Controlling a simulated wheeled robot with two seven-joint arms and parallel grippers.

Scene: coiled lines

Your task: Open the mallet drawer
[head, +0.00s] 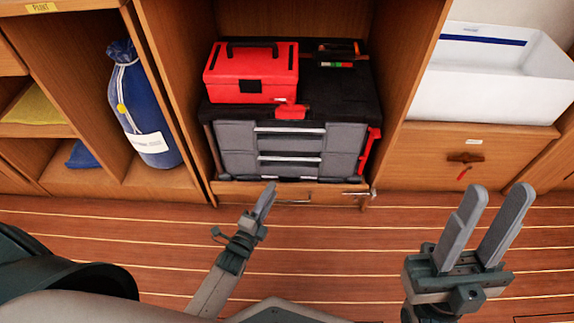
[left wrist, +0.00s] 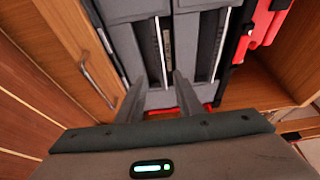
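A grey and black tool chest (head: 236,134) has several drawers with pale metal pulls; its drawer fronts (left wrist: 190,45) also show in the left wrist view. A low wooden drawer front (head: 325,190) lies beneath the chest, with a metal bar handle (head: 293,201); this handle shows in the left wrist view (left wrist: 98,80). No label reading mallet is legible, so I cannot tell which is the mallet drawer. All these drawers look closed. My left gripper (head: 270,187) is just in front of the low drawer, fingers apart and empty (left wrist: 158,80). My right gripper (head: 498,190) is open and empty at the right.
A red toolbox (head: 250,75) stands on the chest. A blue bag (head: 142,105) stands in the left cubby. At right, a white bin (head: 492,80) sits above a wooden drawer (head: 425,152) with a dark latch (head: 465,157) and red tag. The plank floor (head: 340,245) in front is clear.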

